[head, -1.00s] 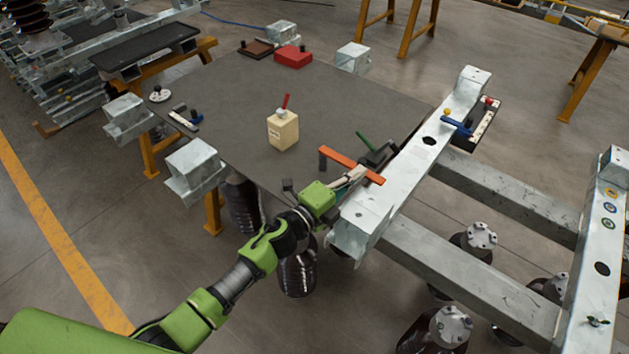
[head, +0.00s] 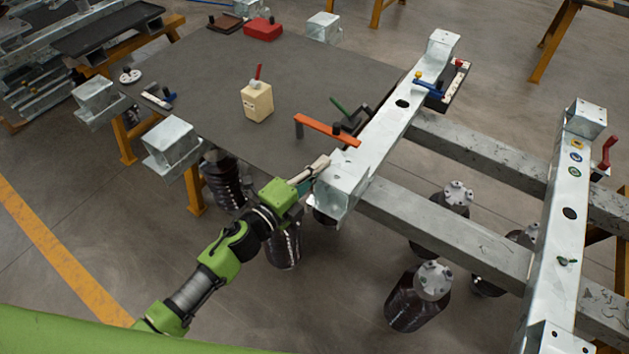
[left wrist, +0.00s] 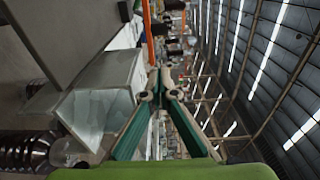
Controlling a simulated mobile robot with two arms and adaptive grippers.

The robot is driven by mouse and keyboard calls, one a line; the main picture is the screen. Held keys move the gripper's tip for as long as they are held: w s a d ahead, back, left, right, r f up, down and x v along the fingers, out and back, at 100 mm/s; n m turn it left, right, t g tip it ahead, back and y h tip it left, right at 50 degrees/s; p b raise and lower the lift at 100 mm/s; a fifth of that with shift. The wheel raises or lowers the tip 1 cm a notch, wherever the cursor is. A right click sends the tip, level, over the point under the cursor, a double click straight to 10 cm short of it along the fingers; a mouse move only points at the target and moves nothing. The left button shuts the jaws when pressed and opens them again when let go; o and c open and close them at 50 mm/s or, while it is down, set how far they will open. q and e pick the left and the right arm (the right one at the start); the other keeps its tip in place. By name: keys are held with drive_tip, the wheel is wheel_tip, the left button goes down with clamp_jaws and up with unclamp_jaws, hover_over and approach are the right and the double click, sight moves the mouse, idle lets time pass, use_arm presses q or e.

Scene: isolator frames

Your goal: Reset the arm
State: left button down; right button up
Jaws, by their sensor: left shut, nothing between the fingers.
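My left arm comes in from the lower left in the head view. Its gripper (head: 318,170) is shut and empty, in front of the near end of a galvanized beam (head: 347,180). In the left wrist view the closed fingers (left wrist: 160,80) point ahead with nothing between them, and the beam end (left wrist: 105,100) is close on their left. I cannot tell whether the gripper touches the beam. My right gripper is not in view.
A grey table (head: 215,80) holds a cream container (head: 257,101), a red box (head: 262,30) and an orange bar (head: 327,130) near the beam. Dark insulators (head: 415,300) stand under the frame. Open floor (head: 90,240) lies at the lower left.

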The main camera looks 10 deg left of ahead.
use_arm(q)
drive_tip(key=s+a+f+n+g+y, duration=0.1)
drive_tip(key=s+a+f+n+y, duration=0.1)
drive_tip(key=s+a+n+y, duration=0.4)
drive_tip(key=s+a+f+n+g+y, duration=0.1)
drive_tip(key=s+a+f+n+y, duration=0.2)
drive_tip(key=a+n, duration=0.55)
drive_tip(key=s+a+f+n+g, duration=0.1)
drive_tip(key=s+f+n+g, duration=0.3)
drive_tip(key=s, duration=0.7)
drive_tip(key=s+a+f+n+g, duration=0.1)
drive_tip(key=s+n+g, duration=0.35)
drive_tip(key=s, duration=0.65)
drive_tip(key=s+f+g, duration=0.2)
drive_tip(key=s+f, duration=0.1)
drive_tip(key=f, duration=2.5)
drive_tip(key=s+a+f+g+y, duration=0.1)
drive_tip(key=s+a+f, duration=0.2)
drive_tip(key=s+f, duration=1.1)
drive_tip(key=s, duration=0.2)
drive_tip(key=shift+s+f+m, duration=0.3)
drive_tip(key=shift+s, duration=0.1)
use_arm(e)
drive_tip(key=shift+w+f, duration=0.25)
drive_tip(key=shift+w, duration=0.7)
